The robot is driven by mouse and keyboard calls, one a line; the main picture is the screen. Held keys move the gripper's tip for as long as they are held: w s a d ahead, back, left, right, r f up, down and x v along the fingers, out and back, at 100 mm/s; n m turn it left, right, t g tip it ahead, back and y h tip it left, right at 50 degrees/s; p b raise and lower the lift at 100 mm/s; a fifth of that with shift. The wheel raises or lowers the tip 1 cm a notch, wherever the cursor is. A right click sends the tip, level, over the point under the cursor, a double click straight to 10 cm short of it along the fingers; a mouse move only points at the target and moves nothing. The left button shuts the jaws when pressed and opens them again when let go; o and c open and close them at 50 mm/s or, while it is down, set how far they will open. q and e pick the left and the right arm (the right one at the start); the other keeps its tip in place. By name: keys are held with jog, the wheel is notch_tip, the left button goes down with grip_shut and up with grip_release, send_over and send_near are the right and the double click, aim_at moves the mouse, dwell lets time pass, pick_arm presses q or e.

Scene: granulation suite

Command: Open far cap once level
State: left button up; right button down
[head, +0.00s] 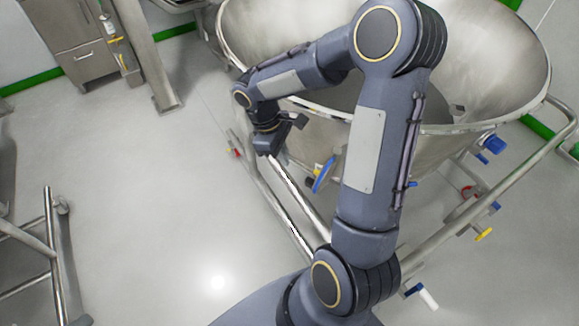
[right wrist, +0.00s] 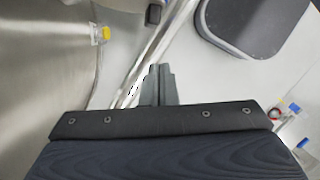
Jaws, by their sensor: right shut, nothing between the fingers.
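A large steel bowl-shaped vessel (head: 490,75) stands in a tubular frame, its interior partly hidden behind my right arm. I cannot tell which is the far cap. My right gripper (head: 283,143) is near the vessel's left side, above the frame rail, and it is shut and empty. My left gripper is not in view.
The steel frame rail (head: 290,205) runs under my right arm. Yellow (head: 484,235) and white (head: 428,299) handle-like parts stick out at the lower right. A steel trolley frame (head: 50,245) stands at left and a cabinet (head: 80,45) at upper left. The floor (head: 150,190) between is clear.

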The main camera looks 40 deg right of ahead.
jog(key=s+a+r+m+t+y+p, duration=0.2)
jog(key=s+a+r+m+t+y, duration=0.3)
jog(key=s+r, duration=0.9)
jog(key=a+m+t, duration=0.2)
jog(key=a+t, duration=0.1)
jog(key=a, duration=0.1)
jog(key=shift+s+a+m+y, duration=0.15)
jog(key=shift+a+m+y, duration=0.05)
jog(key=shift+m+y, duration=0.1)
jog(key=c, duration=2)
grip_release()
jog(key=shift+s+a+r, duration=0.1)
jog(key=shift+s+a, duration=0.05)
jog(key=shift+a, duration=0.05)
jog(key=o, duration=0.5)
jog(key=shift+a, duration=0.1)
jog(key=shift+c, duration=0.2)
jog(key=shift+o, duration=0.9)
jog(key=n+g+h+b, duration=0.4)
jog(key=g+h+b, duration=0.45)
jog(key=b, duration=0.65)
send_near(322, 176)
jog(key=w+f, duration=0.3)
jog(key=f, duration=0.3)
jog(key=shift+y, duration=0.45)
jog(key=b+x, duration=0.1)
jog(key=x, duration=0.6)
jog(key=shift+a+f, duration=0.1)
jog(key=shift+a, duration=0.05)
